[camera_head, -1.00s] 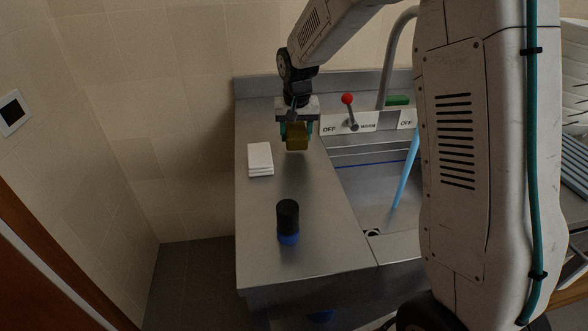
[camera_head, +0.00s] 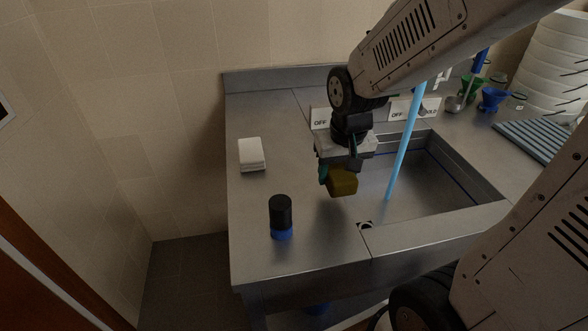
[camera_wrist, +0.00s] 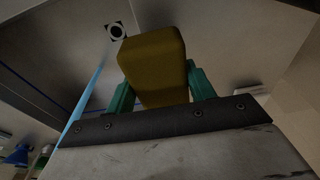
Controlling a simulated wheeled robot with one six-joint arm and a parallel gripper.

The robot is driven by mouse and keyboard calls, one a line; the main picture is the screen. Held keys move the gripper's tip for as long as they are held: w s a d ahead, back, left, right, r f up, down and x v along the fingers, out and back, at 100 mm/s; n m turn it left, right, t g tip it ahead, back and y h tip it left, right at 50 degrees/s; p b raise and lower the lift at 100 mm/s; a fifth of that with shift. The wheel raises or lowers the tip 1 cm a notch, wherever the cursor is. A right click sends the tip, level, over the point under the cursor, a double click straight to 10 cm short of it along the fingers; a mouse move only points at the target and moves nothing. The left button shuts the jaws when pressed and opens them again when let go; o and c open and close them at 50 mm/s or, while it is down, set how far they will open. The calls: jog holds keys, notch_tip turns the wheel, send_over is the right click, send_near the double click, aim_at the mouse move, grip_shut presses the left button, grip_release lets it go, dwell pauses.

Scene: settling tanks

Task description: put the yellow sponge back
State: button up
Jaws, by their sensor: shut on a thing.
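The yellow sponge (camera_head: 343,181) is a dark yellow block held in my gripper (camera_head: 338,170). In the head view it is above the counter, by the left edge of the sink. In the wrist view the sponge (camera_wrist: 153,66) sits between the two green fingers of my gripper (camera_wrist: 162,90), which is shut on it.
A black bottle with a blue base (camera_head: 281,217) stands on the counter. White folded cloths (camera_head: 252,154) lie farther back. A light blue stream (camera_head: 403,145) falls into the sink (camera_head: 440,190). Funnels (camera_head: 492,98) and stacked white bowls (camera_head: 548,58) are at the back right.

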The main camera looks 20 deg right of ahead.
send_over(294, 175)
jog(key=shift+s+a+f, duration=0.1)
jog(key=shift+s+f, duration=0.25)
jog(key=shift+f, duration=2)
jog(key=shift+f, duration=0.1)
jog(key=o, duration=1.1)
notch_tip(294, 175, up, 12)
jog(key=s, duration=0.2)
jog(key=s+d+r, duration=0.1)
jog(key=s, duration=0.7)
jog(key=s+d+r+n, duration=0.1)
jog(key=s+r, duration=0.1)
jog(key=s, duration=0.6)
jog(key=s+d+r+n, duration=0.1)
jog(key=s, duration=0.7)
jog(key=shift+r+g, duration=0.2)
jog(key=shift+g, duration=0.1)
